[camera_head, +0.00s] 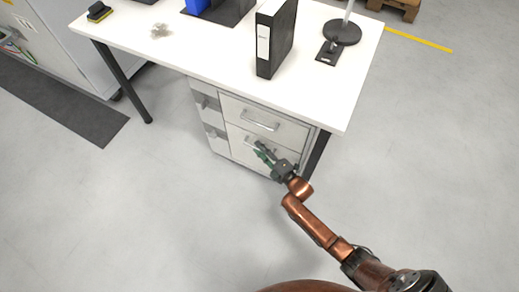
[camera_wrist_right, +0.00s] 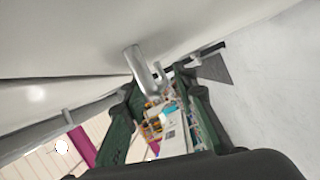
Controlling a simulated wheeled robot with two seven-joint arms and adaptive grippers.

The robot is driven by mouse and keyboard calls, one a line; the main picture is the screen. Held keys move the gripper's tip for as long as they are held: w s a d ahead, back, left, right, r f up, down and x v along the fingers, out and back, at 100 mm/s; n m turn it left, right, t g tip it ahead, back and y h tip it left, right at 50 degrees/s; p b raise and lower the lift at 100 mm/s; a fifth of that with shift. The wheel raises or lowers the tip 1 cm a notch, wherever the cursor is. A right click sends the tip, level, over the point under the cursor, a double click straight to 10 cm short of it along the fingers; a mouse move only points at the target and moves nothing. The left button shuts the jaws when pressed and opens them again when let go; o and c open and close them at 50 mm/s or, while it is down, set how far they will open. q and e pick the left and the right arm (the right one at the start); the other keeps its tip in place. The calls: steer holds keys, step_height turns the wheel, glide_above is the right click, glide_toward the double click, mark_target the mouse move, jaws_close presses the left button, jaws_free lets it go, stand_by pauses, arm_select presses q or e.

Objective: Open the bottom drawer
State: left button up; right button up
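A white drawer cabinet (camera_head: 211,116) stands under the desk. Its top drawer (camera_head: 291,131) has a silver handle (camera_head: 262,123) and looks shut. The bottom drawer (camera_head: 236,137) also looks shut; my right gripper hides part of its front. My right gripper (camera_head: 262,150) is at the bottom drawer's front, by its handle. In the right wrist view, its two dark green fingers (camera_wrist_right: 157,86) are spread apart. A silver bar handle (camera_wrist_right: 139,68) shows at the fingertips, near the left finger; I cannot tell whether they touch. My left gripper is not in view.
The white desk (camera_head: 180,45) carries a black binder (camera_head: 276,38) and a lamp base (camera_head: 342,32). A dark desk leg (camera_head: 318,152) stands right of the cabinet. The grey floor (camera_head: 130,220) before the cabinet is clear apart from my right arm.

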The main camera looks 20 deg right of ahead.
jaws_close()
stand_by(0.6)
